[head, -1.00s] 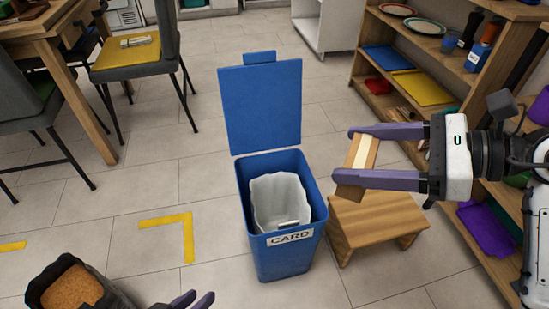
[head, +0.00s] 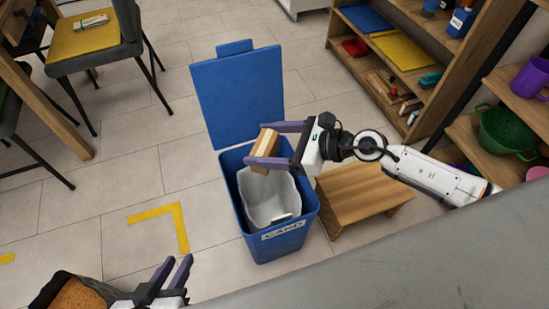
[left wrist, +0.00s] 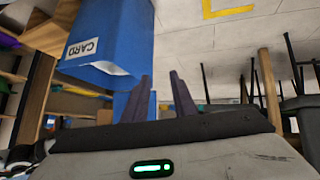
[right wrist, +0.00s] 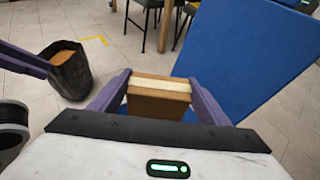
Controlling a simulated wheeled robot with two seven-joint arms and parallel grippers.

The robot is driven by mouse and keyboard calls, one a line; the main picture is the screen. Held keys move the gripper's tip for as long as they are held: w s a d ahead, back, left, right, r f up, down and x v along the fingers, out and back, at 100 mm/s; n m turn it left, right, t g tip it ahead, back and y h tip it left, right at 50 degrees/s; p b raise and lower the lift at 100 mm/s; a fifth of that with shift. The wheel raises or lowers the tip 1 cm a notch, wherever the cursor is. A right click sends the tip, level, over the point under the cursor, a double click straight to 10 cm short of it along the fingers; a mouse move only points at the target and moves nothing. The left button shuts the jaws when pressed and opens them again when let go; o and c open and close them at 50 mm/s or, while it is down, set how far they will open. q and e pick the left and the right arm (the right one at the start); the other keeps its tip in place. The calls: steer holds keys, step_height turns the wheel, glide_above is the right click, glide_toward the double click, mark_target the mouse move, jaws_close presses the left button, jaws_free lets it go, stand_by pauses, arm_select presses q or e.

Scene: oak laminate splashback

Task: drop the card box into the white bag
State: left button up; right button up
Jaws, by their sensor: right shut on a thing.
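The card box (head: 264,150), brown with a pale band, is between the fingers of my right gripper (head: 250,145), which is shut on it. In the head view it appears over the back part of the blue bin's opening. The box also shows in the right wrist view (right wrist: 158,97). The white bag (head: 270,196) lines the blue bin (head: 272,247), which is labelled CARD, and its mouth is open. Its upper edge is partly hidden by the box and gripper. My left gripper (head: 172,272) is open and empty, low and left of the bin.
The bin's blue lid (head: 238,98) stands raised behind the opening. A wooden stool (head: 362,195) is close on the bin's right, below my right arm. A dark container with brown contents (head: 78,295) is at lower left. Shelves (head: 408,125) stand at right.

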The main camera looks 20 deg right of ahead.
arm_select(q)
steer(key=shift+w+d+f+m+g+b, duration=0.15)
steer(key=shift+w+d+f+g+b, duration=0.15)
steer(key=shift+d+f+b, duration=0.6)
steer(key=shift+w+d+f+m+g+b, duration=0.15)
steer(key=shift+f+g+b, duration=0.2)
steer(key=shift+b, duration=1)
arm_select(e)
step_height(320, 180, down, 15)
steer(key=s+d+m+t, duration=0.1)
steer(key=d, duration=0.1)
steer(key=shift+r+h, duration=0.2)
steer(key=shift+h, duration=0.1)
arm_select(q)
steer(key=shift+a, duration=0.1)
arm_select(e)
steer(key=o, duration=1.1)
arm_select(q)
steer(key=shift+s+a+r+t+p, duration=0.2)
steer(key=shift+a+r+t+p, duration=0.15)
steer(key=shift+p, duration=0.25)
arm_select(e)
steer(key=v, duration=1)
steer(key=shift+r, duration=0.15)
